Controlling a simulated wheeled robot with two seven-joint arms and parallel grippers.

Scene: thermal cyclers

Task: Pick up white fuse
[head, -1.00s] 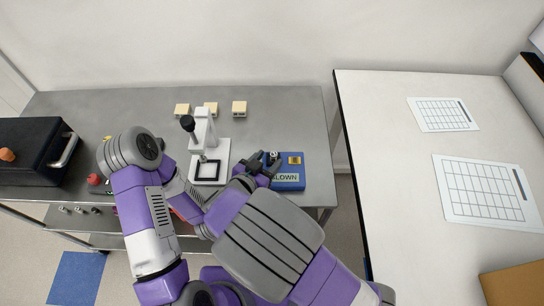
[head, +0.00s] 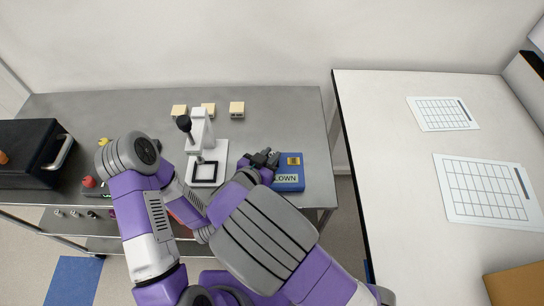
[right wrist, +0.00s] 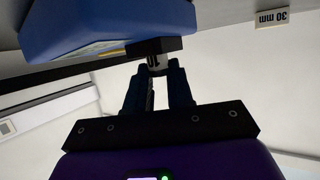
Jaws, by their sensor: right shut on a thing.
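A small white piece with dark printed marks, which looks like the white fuse (right wrist: 154,62), sits between the fingertips of my right gripper (right wrist: 156,75) in the right wrist view. A black part touches its far end, and a blue box is close beyond it. In the head view my right gripper (head: 268,157) is at the upper left edge of the blue box (head: 290,180), and the fuse is too small or hidden to make out. I cannot tell whether the fuse is clear of the box. My left gripper does not show.
A white press-like stand (head: 203,150) stands just left of the gripper. Several cream blocks (head: 237,109) sit behind on the grey table (head: 285,115). A black case (head: 25,150) is at the far left. A white table (head: 400,190) with printed sheets is at right.

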